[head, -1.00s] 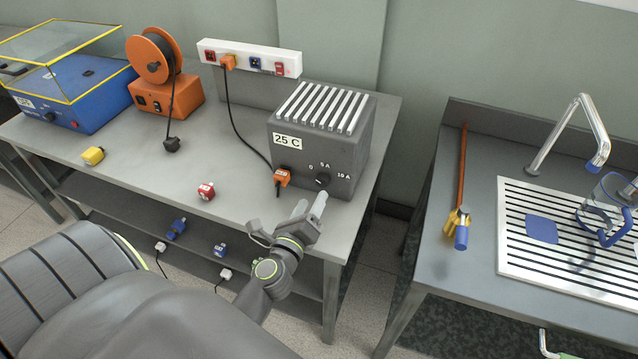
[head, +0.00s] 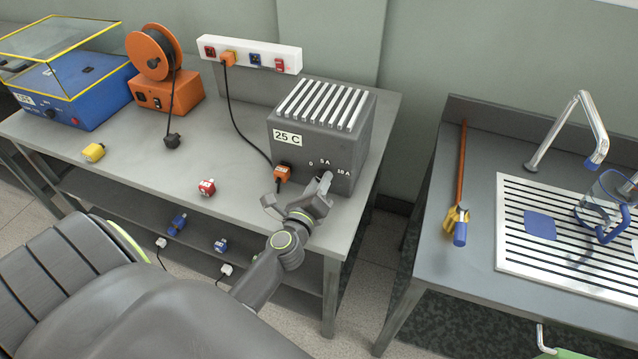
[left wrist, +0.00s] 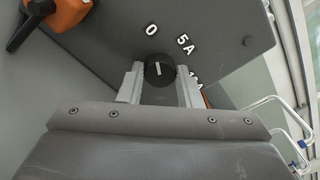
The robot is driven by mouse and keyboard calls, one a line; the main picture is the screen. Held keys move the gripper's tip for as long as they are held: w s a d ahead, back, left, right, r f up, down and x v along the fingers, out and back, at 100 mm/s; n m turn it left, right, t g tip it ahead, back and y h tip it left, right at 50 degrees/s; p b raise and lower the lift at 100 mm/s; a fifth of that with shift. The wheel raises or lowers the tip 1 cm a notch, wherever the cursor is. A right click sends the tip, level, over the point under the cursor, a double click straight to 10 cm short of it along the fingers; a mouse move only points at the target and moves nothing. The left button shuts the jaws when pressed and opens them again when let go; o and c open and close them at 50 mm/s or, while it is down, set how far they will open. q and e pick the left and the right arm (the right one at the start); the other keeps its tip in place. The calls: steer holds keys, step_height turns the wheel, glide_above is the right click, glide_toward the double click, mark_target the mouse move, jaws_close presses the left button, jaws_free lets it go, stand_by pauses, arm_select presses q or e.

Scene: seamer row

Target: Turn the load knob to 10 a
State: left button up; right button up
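The grey load box (head: 318,133) stands at the right end of the bench, labelled "25 C". Its front has the marks 0, 5 A and 10 A around a black load knob (left wrist: 160,71). The knob carries a short white line; which mark it points to is hard to tell. In the head view my left gripper (head: 322,184) is at the box front and hides the knob. In the left wrist view the gripper (left wrist: 159,80) has its two fingers apart, one on each side of the knob, with a gap showing. My right gripper is not in view.
An orange plug (head: 282,173) with a black cable sits in the box front, left of the knob. It also shows in the left wrist view (left wrist: 70,12). A red plug (head: 207,187) and a yellow plug (head: 93,153) lie on the bench. A sink bench (head: 430,235) stands right.

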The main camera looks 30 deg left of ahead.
arm_select(q)
steer(key=shift+c, duration=1.3)
steer(key=shift+m, duration=0.3)
steer(key=m+p, duration=0.1)
steer(key=m, duration=0.3)
steer(key=m+p, duration=0.1)
steer(key=m, duration=0.3)
steer(key=m+p, duration=0.1)
steer(key=m, duration=0.2)
steer(key=shift+m, duration=0.3)
steer(key=m+p, duration=0.1)
steer(key=m, duration=0.5)
steer(key=shift+p, duration=0.35)
steer(key=m+p, duration=0.1)
steer(key=m, duration=0.4)
steer(key=shift+m+p, duration=0.3)
steer(key=shift+m, duration=0.1)
steer(key=shift+f, duration=0.1)
